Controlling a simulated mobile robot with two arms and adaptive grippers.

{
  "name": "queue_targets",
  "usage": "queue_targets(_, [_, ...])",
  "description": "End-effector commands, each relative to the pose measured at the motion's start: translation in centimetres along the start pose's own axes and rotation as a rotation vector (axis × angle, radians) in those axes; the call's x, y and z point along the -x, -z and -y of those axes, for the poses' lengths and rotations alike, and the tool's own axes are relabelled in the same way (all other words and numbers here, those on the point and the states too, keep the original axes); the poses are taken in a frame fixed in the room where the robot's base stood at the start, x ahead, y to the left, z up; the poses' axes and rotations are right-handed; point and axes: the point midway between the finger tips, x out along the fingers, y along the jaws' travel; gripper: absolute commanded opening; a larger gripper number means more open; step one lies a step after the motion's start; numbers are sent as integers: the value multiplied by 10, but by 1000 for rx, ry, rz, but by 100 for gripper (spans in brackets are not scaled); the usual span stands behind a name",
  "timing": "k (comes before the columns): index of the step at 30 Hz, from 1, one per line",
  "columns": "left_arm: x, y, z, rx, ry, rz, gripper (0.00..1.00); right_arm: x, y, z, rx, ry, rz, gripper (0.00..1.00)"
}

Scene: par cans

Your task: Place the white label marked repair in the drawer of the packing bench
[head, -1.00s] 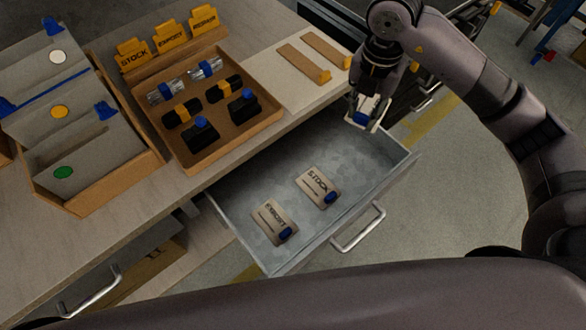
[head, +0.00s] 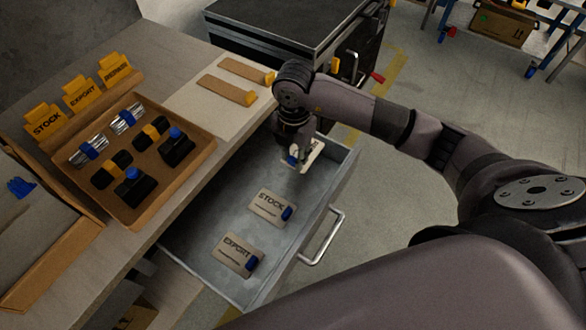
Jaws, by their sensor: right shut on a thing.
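My right gripper (head: 297,158) points down over the far right end of the open drawer (head: 190,238). It is shut on a white label (head: 315,154) with a blue tab, partly hidden by the fingers. I cannot read its print, nor tell whether it touches the drawer floor. In the drawer lie a label marked stock (head: 269,206) and a label marked export (head: 236,254), each with a blue tab. The drawer belongs to the packing bench (head: 185,75). My left gripper is not in view.
On the bench, a cardboard tray (head: 140,212) holds several black and silver items. Yellow cards marked stock (head: 45,122), export (head: 83,96) and repair (head: 114,70) stand behind it. A dark cabinet (head: 285,30) stands beyond.

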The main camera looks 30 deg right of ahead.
Motion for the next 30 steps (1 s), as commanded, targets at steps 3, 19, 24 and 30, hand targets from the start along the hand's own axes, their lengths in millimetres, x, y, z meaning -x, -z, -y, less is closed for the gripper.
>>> queue_targets(3, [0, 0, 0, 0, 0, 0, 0, -18, 0, 0, 0, 1, -1, 0])
queue_targets(19, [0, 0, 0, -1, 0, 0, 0, -67, 0, 0, 1, -1, 0, 0])
queue_targets(24, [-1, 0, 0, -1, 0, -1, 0, -66, 0, 0, 1, -1, 1, 0])
queue_targets(30, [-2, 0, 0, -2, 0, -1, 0, -69, 0, 0, 1, -1, 1, 31])
